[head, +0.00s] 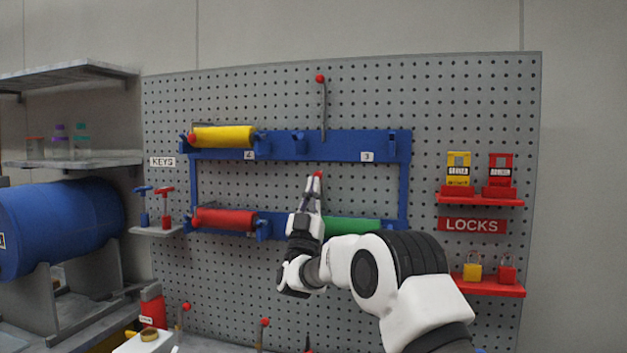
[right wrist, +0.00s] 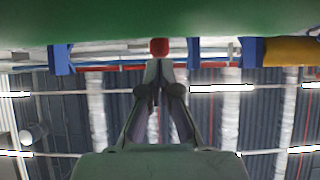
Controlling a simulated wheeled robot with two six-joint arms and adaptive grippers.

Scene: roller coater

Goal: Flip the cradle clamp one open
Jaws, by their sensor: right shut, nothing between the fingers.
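The blue rack (head: 404,178) hangs on the pegboard with a yellow roller (head: 222,137) upper left, a red roller (head: 224,219) lower left and a green roller (head: 352,226) lower right. One clamp lever (head: 323,108) stands upright above the rack, with a red knob on top. Another red knob (head: 318,173) is at the tips of my right gripper (head: 317,183); this knob also shows in the right wrist view (right wrist: 159,47). The right gripper is shut, with its fingertips by the knob; contact is unclear. I see no label for number one. My left gripper is out of view.
Labels 2 and 3 mark the rack's top bar. Key handles (head: 165,207) stand on a shelf at left, beside a blue drum (head: 60,227). Red lock shelves (head: 484,288) are at right. More red-knobbed levers (head: 265,323) stand below.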

